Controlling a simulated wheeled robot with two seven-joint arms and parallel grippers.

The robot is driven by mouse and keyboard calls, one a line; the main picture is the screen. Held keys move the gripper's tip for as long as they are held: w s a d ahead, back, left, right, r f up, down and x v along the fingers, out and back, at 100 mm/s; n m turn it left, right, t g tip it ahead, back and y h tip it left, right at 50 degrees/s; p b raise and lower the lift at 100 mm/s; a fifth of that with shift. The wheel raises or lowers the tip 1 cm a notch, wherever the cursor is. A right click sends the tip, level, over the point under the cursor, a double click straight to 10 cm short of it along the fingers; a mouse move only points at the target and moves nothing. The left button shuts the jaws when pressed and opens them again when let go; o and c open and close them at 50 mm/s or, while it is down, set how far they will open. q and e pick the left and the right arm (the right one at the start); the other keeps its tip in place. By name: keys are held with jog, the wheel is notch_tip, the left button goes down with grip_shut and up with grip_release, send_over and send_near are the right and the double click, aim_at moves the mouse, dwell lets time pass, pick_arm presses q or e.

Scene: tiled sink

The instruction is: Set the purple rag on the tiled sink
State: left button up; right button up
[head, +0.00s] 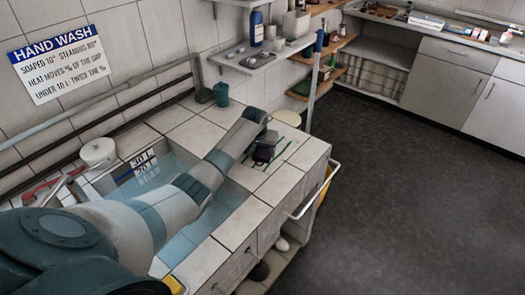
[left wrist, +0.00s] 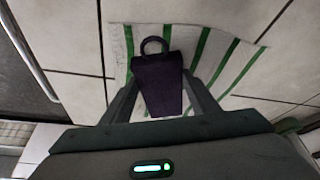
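The purple rag (left wrist: 158,84), dark with a loop at its far end, lies between the two fingers of my left gripper (left wrist: 159,76) in the left wrist view. The fingertips meet its two sides, so the gripper looks shut on it. In the head view the rag (head: 264,154) and left gripper (head: 264,140) are over the right part of the tiled sink (head: 235,226), above a green-striped white cloth (head: 283,153). I cannot tell whether the rag touches the cloth. My right gripper is not in view.
The sink's blue basin (head: 226,203) lies under my left arm. Bare tiles lie along the front edge.

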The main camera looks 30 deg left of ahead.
pick_arm(q)
jog(key=o, duration=0.3)
jog(key=shift+s+d+f, duration=0.2)
jog(key=shift+s+f, duration=0.2)
jog(key=shift+f, duration=0.3)
jog(key=shift+r, duration=0.15)
jog(key=shift+a+r, duration=0.1)
jog(key=shift+r, duration=0.65)
jog(key=b+v, duration=0.1)
jog(key=v, duration=1)
jog(key=shift+w+r, duration=0.25)
jog(key=shift+r, duration=0.2)
